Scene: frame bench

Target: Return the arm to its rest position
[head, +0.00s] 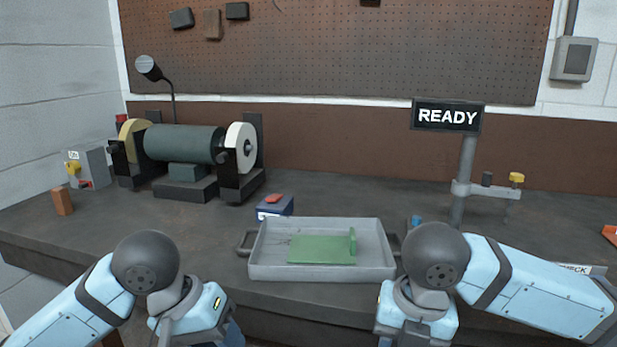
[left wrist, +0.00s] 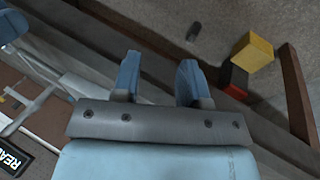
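My left arm (head: 88,297) comes in from the lower left in the head view, bent, with its wrist low at the bench's front edge. In the left wrist view my left gripper (left wrist: 158,65) has its two blue fingers apart with nothing between them. My right arm (head: 540,295) comes in from the right, bent the same way, with its wrist low in front of the tray's right side. The right fingers are below the picture's edge.
A grey tray (head: 262,272) holding a green bracket (head: 322,250) lies close ahead, between my arms. Behind stand a grinder-like machine (head: 185,143), a small blue box (head: 275,207) and a post with a READY sign (head: 447,116).

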